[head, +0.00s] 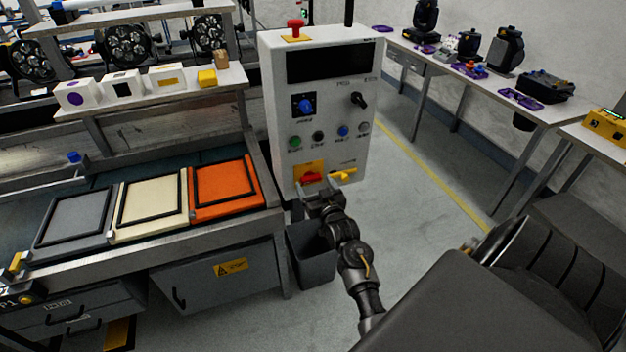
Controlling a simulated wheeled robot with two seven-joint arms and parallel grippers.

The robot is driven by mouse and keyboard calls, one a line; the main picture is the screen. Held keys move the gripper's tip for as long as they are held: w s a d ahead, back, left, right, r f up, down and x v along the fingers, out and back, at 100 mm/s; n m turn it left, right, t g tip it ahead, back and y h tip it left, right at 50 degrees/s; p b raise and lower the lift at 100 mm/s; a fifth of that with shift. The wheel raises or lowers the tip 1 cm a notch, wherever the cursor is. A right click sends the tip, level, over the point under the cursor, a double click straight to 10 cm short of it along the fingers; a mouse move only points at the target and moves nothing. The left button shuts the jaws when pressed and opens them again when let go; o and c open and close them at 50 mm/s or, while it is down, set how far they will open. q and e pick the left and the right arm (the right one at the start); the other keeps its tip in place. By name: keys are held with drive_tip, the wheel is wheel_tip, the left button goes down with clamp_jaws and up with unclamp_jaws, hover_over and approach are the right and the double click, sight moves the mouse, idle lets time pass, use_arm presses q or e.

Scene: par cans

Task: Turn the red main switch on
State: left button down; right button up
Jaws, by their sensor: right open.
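The red main switch (312,177) sits on a yellow plate low on the front of the white control cabinet (275,105). A yellow lever-like handle (344,175) is just to its right. My right gripper (318,188) is open, right in front of and slightly below the switch. Whether its fingers touch the switch or stand around it, I cannot tell. The switch's lower part is partly hidden by the gripper. My left gripper is not in view.
A dark bin (311,262) stands on the floor below the cabinet, close to my right arm. A bench with grey, cream and orange trays (226,189) is on the left. A red emergency button (295,29) tops the cabinet. Floor (425,200) to the right is clear.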

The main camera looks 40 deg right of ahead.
sight(311, 179)
drive_tip(key=shift+x, duration=1.15)
drive_tip(key=c, duration=1)
